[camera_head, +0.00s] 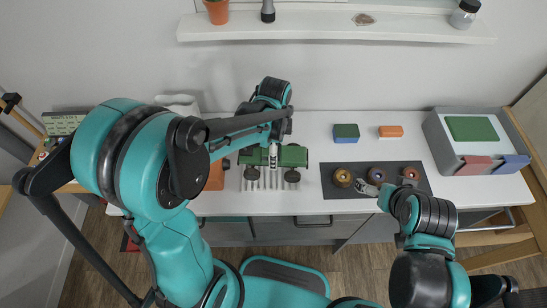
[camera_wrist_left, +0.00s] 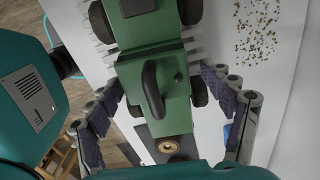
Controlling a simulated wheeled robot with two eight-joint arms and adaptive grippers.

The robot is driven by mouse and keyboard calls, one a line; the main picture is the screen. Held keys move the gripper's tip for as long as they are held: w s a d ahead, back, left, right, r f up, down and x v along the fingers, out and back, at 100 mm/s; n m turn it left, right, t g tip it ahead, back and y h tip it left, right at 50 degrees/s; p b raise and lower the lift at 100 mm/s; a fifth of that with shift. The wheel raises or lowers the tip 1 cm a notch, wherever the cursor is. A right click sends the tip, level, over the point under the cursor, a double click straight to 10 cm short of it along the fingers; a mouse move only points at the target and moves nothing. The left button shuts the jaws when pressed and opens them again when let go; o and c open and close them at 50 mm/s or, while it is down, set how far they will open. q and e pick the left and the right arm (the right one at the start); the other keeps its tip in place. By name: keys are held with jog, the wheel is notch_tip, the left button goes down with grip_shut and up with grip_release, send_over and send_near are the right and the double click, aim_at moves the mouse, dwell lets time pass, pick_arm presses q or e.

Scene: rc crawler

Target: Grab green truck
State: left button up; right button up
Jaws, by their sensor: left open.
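The green truck (camera_head: 293,156) stands on the white counter left of the middle, partly hidden by my left arm. In the left wrist view the truck (camera_wrist_left: 135,60) shows large, with a dark handle (camera_wrist_left: 152,90) on top and dark wheels at its sides. My left gripper (camera_head: 273,152) is over the truck. In the wrist view the left gripper (camera_wrist_left: 160,82) is open, with one finger on each side of the truck's body; I cannot tell whether they touch it.
A dark mat (camera_head: 329,188) carries several round rings (camera_head: 343,177). A blue-green block (camera_head: 346,133) and an orange block (camera_head: 391,131) lie behind it. A grey bin (camera_head: 436,134) stands at the right. A shelf (camera_head: 330,28) runs along the wall.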

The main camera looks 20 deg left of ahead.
pick_arm(q)
notch_tip(320, 180, down, 5)
jog(key=shift+s+a+r+b, duration=0.1)
jog(key=shift+a+b, duration=0.05)
jog(key=shift+b, duration=0.65)
grip_shut()
